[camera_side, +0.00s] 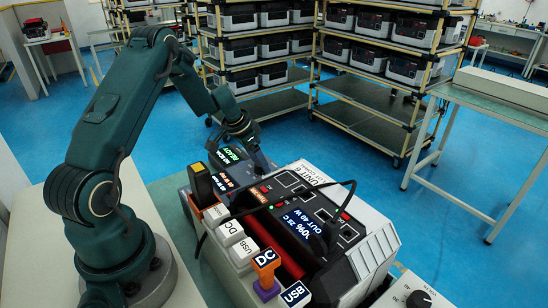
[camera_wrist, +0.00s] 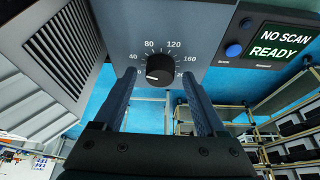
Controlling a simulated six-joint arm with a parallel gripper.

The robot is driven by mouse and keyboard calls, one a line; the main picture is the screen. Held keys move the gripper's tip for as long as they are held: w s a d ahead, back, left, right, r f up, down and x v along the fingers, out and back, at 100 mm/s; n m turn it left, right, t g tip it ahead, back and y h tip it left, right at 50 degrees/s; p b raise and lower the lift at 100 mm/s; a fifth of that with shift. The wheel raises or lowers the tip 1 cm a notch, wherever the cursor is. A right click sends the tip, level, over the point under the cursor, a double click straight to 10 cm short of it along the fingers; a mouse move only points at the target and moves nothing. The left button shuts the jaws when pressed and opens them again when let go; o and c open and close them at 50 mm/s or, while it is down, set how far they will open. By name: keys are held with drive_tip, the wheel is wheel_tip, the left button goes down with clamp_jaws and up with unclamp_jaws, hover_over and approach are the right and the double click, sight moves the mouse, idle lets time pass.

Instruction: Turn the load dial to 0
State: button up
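The load dial (camera_wrist: 159,69) is a round black knob on a grey panel (camera_wrist: 165,15) in the wrist view. Its printed scale shows 40, 80, 120 and 160, with a partly covered 200 at the right. A white mark on the knob points left, below the 40. The 0 label is not readable beside the left finger. My gripper (camera_wrist: 159,80) is open, one finger on each side of the knob with visible gaps. In the side view my gripper (camera_side: 256,158) is low beside the READY screen (camera_side: 229,155); this dial cannot be made out there.
A vent grille (camera_wrist: 65,50) is left of the dial; a blue button (camera_wrist: 233,50) and a NO SCAN, READY screen (camera_wrist: 283,38) are right. In the side view, a power unit (camera_side: 310,205) with a black cable stands close by. Another black knob (camera_side: 418,298) shows at lower right.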

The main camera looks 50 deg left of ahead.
clamp_jaws()
drive_tip(key=shift+n, duration=0.4)
drive_tip(key=shift+d+n+y, duration=0.1)
drive_tip(key=shift+n+y, duration=0.9)
drive_tip(key=shift+n, duration=1.1)
drive_tip(key=shift+w+d+n+g+y, duration=0.1)
drive_tip(key=shift+n+g+y, duration=0.2)
drive_tip(key=shift+n, duration=0.7)
drive_tip(key=shift+n+g+y, duration=0.2)
drive_tip(key=shift+n+y, duration=0.2)
drive_tip(key=shift+n, duration=1)
drive_tip(key=shift+o, duration=1)
unclamp_jaws()
drive_tip(key=shift+r, duration=0.15)
drive_tip(key=shift+v, duration=2.45)
